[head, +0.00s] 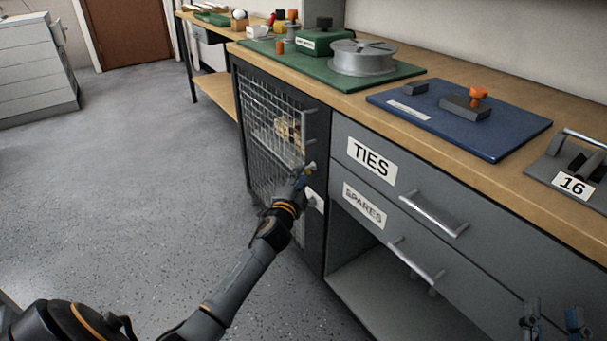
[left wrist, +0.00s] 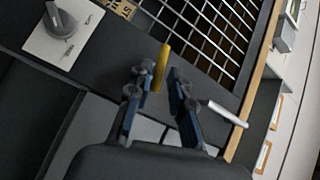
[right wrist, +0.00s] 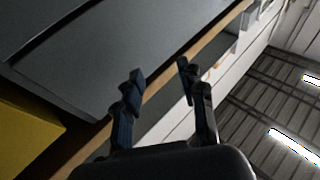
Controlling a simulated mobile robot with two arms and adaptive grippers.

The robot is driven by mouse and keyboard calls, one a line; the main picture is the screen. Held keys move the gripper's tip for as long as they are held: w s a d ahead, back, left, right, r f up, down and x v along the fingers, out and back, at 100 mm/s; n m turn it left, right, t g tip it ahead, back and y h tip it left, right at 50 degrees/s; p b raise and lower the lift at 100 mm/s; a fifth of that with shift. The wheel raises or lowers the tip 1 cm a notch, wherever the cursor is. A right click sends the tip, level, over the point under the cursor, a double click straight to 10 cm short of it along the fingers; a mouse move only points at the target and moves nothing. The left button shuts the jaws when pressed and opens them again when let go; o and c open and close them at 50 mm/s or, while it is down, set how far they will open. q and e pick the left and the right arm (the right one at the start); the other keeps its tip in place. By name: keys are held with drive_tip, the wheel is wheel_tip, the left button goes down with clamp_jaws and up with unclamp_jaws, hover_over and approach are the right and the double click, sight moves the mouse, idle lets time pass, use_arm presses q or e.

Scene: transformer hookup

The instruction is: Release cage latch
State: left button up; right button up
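The wire-mesh cage (head: 272,130) is under the bench, with its door closed. A yellow latch lever (left wrist: 162,66) stands out from its dark frame; its tip also shows in the head view (head: 311,167). My left gripper (head: 299,182) is at the latch. In the left wrist view its fingers (left wrist: 160,80) are partly apart, one on each side of the lever. A narrow gap shows on the right side; contact on the left is unclear. My right gripper (head: 553,318) is open and empty, low in front of the drawers; it also shows in the right wrist view (right wrist: 160,70).
A pale plate with a grey rotary knob (left wrist: 62,22) is beside the latch. Drawers labelled TIES (head: 371,161) and SPARES (head: 364,205) with bar handles are to the right, above an open shelf (head: 400,300). The floor (head: 140,180) left of the cage is clear.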

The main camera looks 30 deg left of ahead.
use_arm(q)
drive_tip(key=shift+b+x, duration=0.4)
drive_tip(key=shift+x, duration=1.4)
use_arm(e)
drive_tip(key=shift+s+r+t+y, duration=0.2)
drive_tip(key=shift+s+r+t, duration=0.1)
drive_tip(key=shift+r+t, duration=0.25)
drive_tip(key=shift+s+r+t+y, duration=0.2)
drive_tip(key=shift+s+r+t, duration=0.2)
drive_tip(key=shift+r, duration=0.4)
drive_tip(key=shift+s+r+t+y, duration=0.25)
drive_tip(key=shift+r+t, duration=0.2)
drive_tip(key=shift+r, duration=0.2)
use_arm(q)
clamp_jaws()
